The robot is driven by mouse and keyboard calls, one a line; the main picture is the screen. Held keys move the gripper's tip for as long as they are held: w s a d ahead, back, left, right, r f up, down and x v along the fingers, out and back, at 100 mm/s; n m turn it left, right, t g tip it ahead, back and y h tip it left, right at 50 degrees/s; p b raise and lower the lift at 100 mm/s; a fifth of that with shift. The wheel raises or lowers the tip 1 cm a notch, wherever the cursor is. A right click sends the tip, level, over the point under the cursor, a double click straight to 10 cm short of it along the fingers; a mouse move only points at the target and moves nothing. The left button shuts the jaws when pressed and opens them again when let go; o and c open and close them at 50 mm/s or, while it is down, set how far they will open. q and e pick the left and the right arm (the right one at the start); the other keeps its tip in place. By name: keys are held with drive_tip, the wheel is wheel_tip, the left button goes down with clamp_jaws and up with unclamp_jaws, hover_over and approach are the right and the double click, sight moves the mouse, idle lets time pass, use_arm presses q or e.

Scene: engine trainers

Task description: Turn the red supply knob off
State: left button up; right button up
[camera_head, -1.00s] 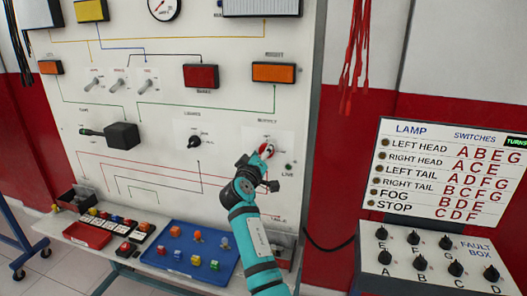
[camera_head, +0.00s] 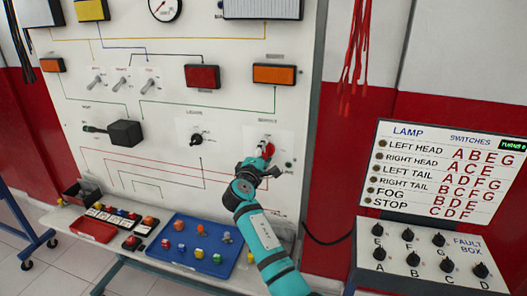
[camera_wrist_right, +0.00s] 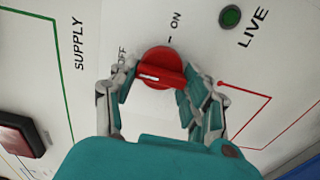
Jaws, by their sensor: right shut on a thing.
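The red supply knob (camera_head: 267,148) is on the white panel at the right. It also shows in the right wrist view (camera_wrist_right: 162,69), beside the printed OFF and ON labels. Its white pointer line lies on the left end of its grip bar, on the OFF side and away from ON. My right gripper (camera_head: 262,158) is at the knob. In the wrist view its fingers (camera_wrist_right: 160,95) are on either side of the grip bar, shut on it. The green LIVE lamp (camera_wrist_right: 229,16) beside the knob looks dark. My left gripper is not in view.
A black knob (camera_head: 196,139) and a black switch box (camera_head: 125,133) are on the panel to the left. A blue tray (camera_head: 208,268) with small coloured parts lies on the shelf below. The fault box (camera_head: 398,283) stands at the lower right.

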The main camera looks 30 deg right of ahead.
idle(0.4)
drive_tip(key=o, duration=1.2)
drive_tip(key=shift+w, duration=0.1)
drive_tip(key=v, duration=1.2)
